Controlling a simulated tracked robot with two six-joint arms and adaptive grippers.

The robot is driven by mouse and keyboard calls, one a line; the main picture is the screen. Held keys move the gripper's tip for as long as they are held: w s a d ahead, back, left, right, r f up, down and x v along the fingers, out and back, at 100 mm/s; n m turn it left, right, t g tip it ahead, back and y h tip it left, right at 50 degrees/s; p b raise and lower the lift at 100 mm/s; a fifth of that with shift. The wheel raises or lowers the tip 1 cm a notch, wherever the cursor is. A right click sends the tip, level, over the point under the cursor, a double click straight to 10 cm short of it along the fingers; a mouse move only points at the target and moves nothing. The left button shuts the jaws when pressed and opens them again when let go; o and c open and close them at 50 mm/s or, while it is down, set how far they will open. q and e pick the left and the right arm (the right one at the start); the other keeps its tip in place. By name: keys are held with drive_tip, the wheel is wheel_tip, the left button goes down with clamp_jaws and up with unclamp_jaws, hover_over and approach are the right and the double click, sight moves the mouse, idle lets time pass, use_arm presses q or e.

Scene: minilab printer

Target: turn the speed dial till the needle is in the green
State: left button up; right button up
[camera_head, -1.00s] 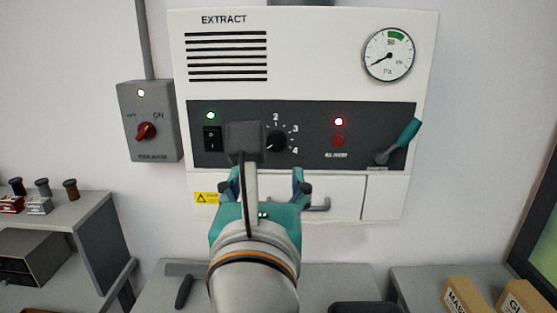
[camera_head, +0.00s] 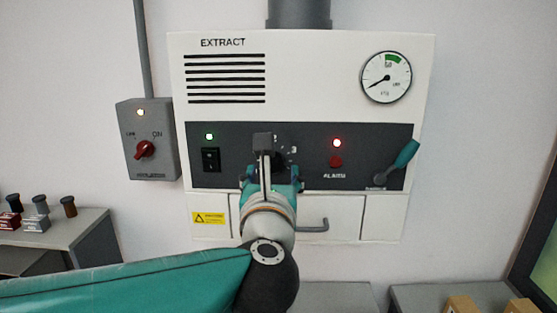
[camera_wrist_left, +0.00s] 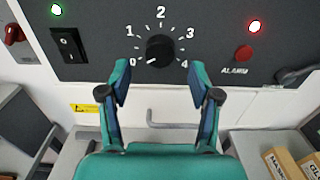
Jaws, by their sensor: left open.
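The black speed dial (camera_wrist_left: 160,49) sits on the dark panel in the left wrist view, with marks from 0 to 4. Its pointer is at the 0 mark, lower left. In the head view the dial is mostly hidden by my gripper. The round gauge (camera_head: 386,77) at the upper right has a green band at its top. Its needle points to the lower left, outside the green. My left gripper (camera_wrist_left: 160,71) is open and empty, its fingers spread just below the dial on either side. It also shows in front of the panel in the head view (camera_head: 270,176).
A black rocker switch (camera_head: 210,159) with a green lamp is left of the dial. A red alarm button (camera_head: 336,162) under a lit red lamp and a teal-handled lever (camera_head: 398,161) are to the right. A grey box with a red knob (camera_head: 145,149) hangs further left.

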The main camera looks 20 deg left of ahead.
sight(274, 166)
use_arm(q)
drive_tip(key=shift+p+x, duration=0.35)
drive_tip(key=shift+x, duration=1.6)
